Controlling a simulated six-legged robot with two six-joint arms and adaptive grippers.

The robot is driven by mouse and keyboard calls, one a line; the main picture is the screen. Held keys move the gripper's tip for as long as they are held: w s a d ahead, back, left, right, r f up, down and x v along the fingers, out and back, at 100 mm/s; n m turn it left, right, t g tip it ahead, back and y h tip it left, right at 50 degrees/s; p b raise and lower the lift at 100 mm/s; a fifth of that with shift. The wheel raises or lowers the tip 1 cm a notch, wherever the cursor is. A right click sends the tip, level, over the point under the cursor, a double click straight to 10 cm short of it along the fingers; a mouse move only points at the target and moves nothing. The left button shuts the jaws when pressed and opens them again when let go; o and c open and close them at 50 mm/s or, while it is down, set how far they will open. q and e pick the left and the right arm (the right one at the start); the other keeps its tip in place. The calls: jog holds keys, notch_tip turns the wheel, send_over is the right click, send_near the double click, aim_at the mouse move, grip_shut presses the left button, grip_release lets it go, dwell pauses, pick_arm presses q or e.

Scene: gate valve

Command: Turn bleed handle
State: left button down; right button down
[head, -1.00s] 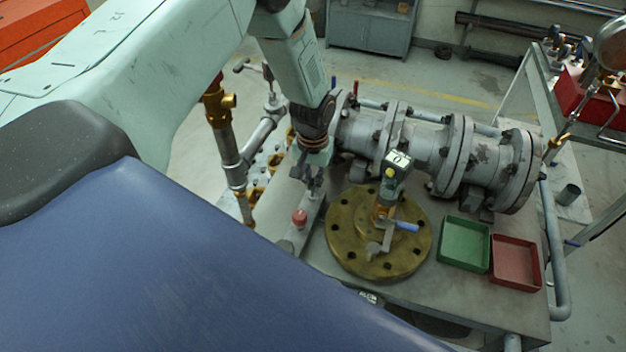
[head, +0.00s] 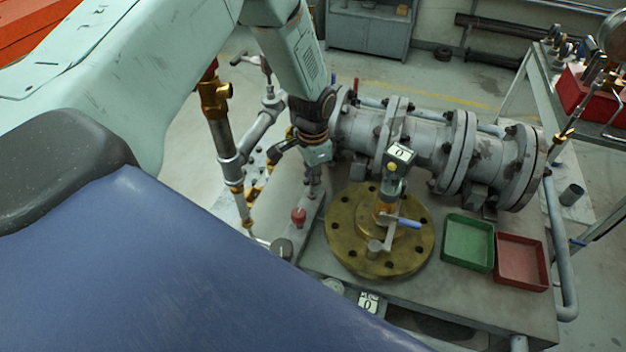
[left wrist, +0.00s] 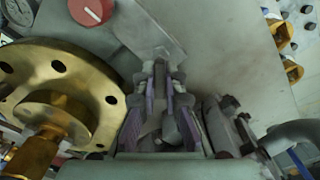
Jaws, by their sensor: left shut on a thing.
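My left gripper (head: 314,190) reaches down onto the bench behind the red knob, left of the brass flange. In the left wrist view, its fingers (left wrist: 160,105) are shut on a small grey part (left wrist: 155,132), seemingly the bleed handle. The fingers hide most of that part, so I cannot tell its shape or angle. The round red knob (head: 298,216) stands just in front of the gripper in the head view; it also shows at the top of the left wrist view (left wrist: 92,10). My right gripper is not in view.
The brass flange (head: 350,240) carries a valve with a blue lever (head: 404,221). Grey flanged pipework (head: 430,150) runs behind it. A green tray (head: 468,243) and a red tray (head: 522,262) sit at right. A brass-fitted pipe (head: 228,150) rises left of the gripper.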

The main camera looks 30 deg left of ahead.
pick_arm(q)
jog(key=m+b, duration=0.1)
jog(key=m, duration=0.3)
jog(key=shift+m, duration=0.3)
jog(key=shift+w+r+m+b, duration=0.15)
jog(key=shift+m+b, duration=0.45)
jog(key=shift+m, duration=1.7)
jog(key=c, duration=1.5)
grip_release()
jog(key=shift+a, duration=0.1)
jog(key=shift+o, duration=0.4)
jog(key=shift+s, duration=0.2)
